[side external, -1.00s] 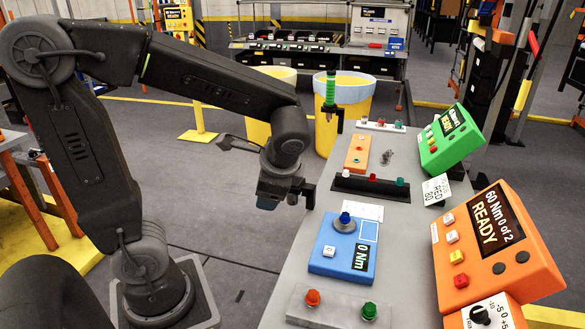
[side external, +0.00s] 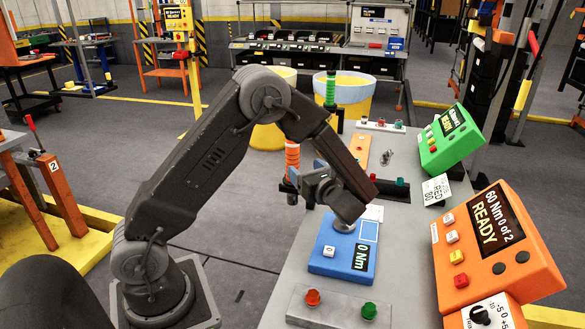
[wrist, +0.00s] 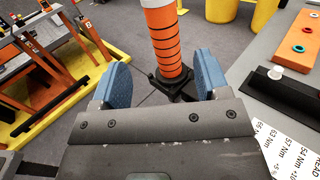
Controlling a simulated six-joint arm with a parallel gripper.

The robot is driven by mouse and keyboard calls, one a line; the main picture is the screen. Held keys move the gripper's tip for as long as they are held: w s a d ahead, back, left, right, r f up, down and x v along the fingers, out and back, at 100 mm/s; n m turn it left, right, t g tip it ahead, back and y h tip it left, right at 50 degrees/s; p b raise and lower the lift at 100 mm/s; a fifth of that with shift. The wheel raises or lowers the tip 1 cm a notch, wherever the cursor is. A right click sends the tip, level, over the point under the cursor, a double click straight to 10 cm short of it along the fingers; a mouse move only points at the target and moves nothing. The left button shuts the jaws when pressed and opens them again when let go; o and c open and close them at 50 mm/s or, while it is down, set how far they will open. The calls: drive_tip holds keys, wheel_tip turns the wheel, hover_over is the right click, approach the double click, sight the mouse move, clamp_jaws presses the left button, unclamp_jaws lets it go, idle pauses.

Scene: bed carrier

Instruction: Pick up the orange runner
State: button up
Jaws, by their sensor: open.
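The orange runner (side external: 292,158) stands upright beyond the left edge of the grey bench in the side view, partly covered by my gripper. In the wrist view the orange runner (wrist: 165,44) is an orange cylinder with thin dark rings, a white upper part and a dark lower end. My gripper (side external: 305,173) is open and empty beside it, above the bench edge. In the wrist view the two blue fingers of my gripper (wrist: 162,66) lie to the left and right of the runner in the picture. I cannot tell whether they reach around it.
A green runner (side external: 330,90) stands upright farther back, near the yellow bins (side external: 357,92). On the bench are a blue box reading 0 Nm (side external: 325,252), a black rack (side external: 393,190) and an orange plate (side external: 360,149). A white card (wrist: 285,140) lies at lower right.

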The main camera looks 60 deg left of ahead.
sight(294, 159)
drive_tip(key=a, duration=0.5)
drive_tip(key=shift+w+a, duration=0.15)
drive_tip(key=shift+a, duration=1.2)
drive_tip(key=shift+w+a, duration=0.1)
drive_tip(key=shift+a, duration=1.25)
clamp_jaws()
drive_tip(key=shift+r, duration=0.1)
